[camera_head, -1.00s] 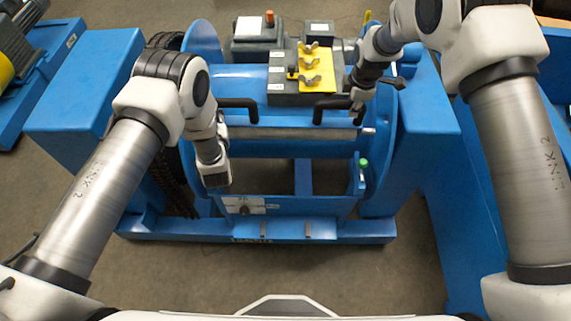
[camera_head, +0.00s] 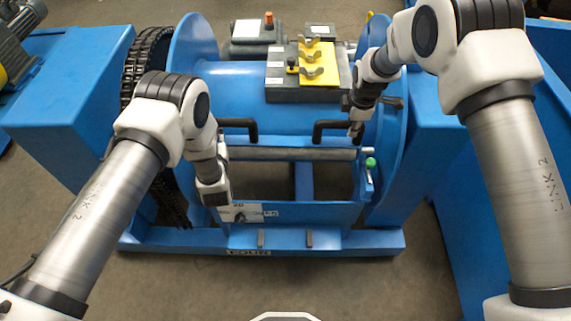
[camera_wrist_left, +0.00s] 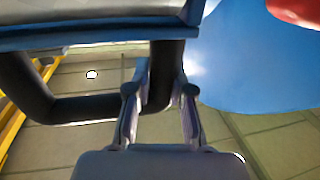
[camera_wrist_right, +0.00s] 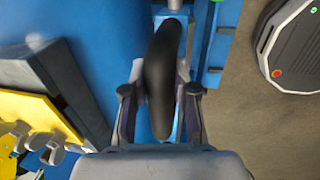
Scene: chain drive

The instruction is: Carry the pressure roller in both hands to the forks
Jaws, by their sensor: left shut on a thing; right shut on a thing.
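The pressure roller (camera_head: 290,154) is a long grey cylinder lying level across the front of the blue machine, with a black loop handle on each side. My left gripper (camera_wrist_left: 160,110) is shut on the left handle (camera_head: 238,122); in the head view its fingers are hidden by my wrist. My right gripper (camera_head: 356,128) is shut on the right handle (camera_head: 330,125), which runs between its fingers in the right wrist view (camera_wrist_right: 160,80).
A green-topped knob (camera_head: 370,162) stands just below the roller's right end. A dark box with a yellow plate (camera_head: 320,75) sits behind the handles. A chain (camera_head: 145,60) runs at the left. Open space shows below the roller.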

